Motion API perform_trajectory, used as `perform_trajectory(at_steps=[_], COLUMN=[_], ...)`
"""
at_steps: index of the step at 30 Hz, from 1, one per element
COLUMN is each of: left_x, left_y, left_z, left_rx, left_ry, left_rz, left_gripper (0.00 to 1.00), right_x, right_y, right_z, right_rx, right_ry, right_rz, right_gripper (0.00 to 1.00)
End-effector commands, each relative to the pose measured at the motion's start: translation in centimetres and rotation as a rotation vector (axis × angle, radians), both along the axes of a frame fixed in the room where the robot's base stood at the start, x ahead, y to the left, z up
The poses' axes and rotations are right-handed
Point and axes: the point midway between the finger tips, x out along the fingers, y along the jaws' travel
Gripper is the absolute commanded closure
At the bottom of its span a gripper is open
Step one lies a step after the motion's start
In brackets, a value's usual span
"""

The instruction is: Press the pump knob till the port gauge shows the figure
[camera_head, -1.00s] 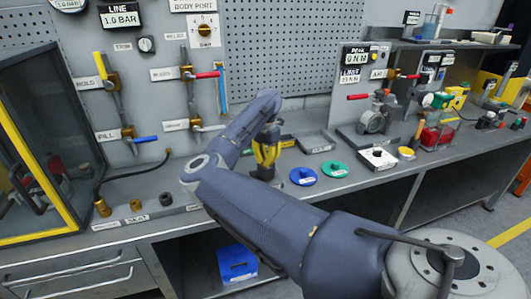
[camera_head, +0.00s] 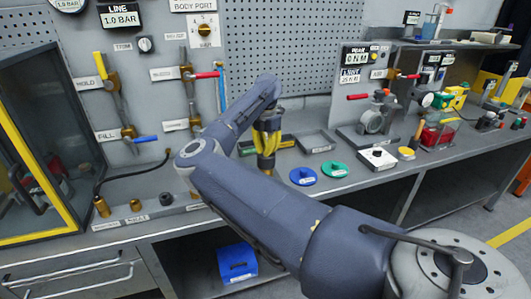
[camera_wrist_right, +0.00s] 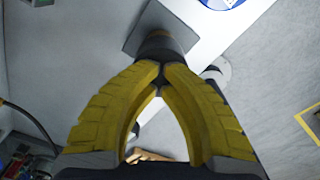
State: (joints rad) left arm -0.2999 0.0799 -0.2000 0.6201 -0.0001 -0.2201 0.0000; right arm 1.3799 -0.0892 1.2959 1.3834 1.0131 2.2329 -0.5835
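My right gripper (camera_head: 267,168) points down over the bench in the head view, left of the blue disc. In the right wrist view its yellow fingers (camera_wrist_right: 163,66) lean together and meet at the tips. A dark round piece (camera_wrist_right: 158,45) on a grey plate (camera_wrist_right: 150,22) shows just past the tips. It may be the pump knob, but I cannot tell whether the tips touch it. The line display (camera_head: 120,17) reads 1.0 BAR. A round gauge (camera_head: 68,5) beside it is cut by the top edge. My left gripper is out of view.
A blue disc (camera_head: 303,176) and a green disc (camera_head: 334,169) lie right of the gripper. A shallow grey tray (camera_head: 317,142) is behind them. Valves with red and blue levers line the wall. A glass-sided cabinet (camera_head: 45,140) stands at left.

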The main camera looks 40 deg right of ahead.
Motion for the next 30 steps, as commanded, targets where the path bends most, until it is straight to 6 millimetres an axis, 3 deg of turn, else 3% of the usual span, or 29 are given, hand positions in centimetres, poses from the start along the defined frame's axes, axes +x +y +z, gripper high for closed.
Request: perform_trajectory(at_steps=[18,30], left_x=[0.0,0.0], left_y=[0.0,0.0], left_z=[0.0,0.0], left_rx=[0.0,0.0], left_ry=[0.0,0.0], left_rz=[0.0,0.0], left_gripper=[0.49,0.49], right_x=[0.0,0.0], right_y=[0.0,0.0], right_z=[3.4,3.6], right_rx=[0.0,0.0], right_ry=[-0.001,0.0], right_rz=[0.0,0.0], right_gripper=[1.0,1.0])
